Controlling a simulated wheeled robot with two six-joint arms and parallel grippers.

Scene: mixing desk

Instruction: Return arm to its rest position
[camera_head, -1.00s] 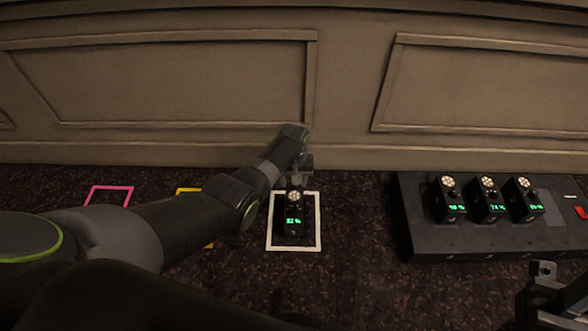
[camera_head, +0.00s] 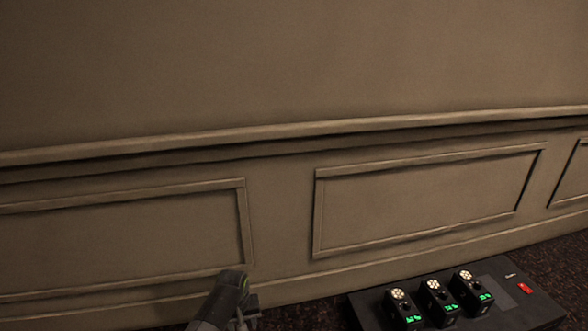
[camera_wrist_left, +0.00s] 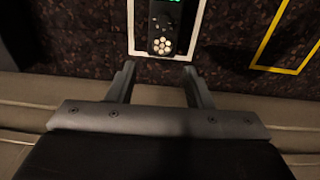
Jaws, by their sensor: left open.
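My left gripper (camera_wrist_left: 159,68) is open and empty in the left wrist view, its two fingers apart. The device appears clear of the fingers. In the head view only the end part of my left arm (camera_head: 222,300) shows at the bottom edge. The white square and its device are out of that view. My right gripper is not in view.
A black console (camera_head: 515,297) with three similar devices (camera_head: 438,297) and a red switch (camera_head: 525,288) is at the lower right of the head view. A panelled wall (camera_head: 280,80) stands behind the desk. A yellow outline (camera_wrist_left: 262,45) lies right of the white square in the wrist view.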

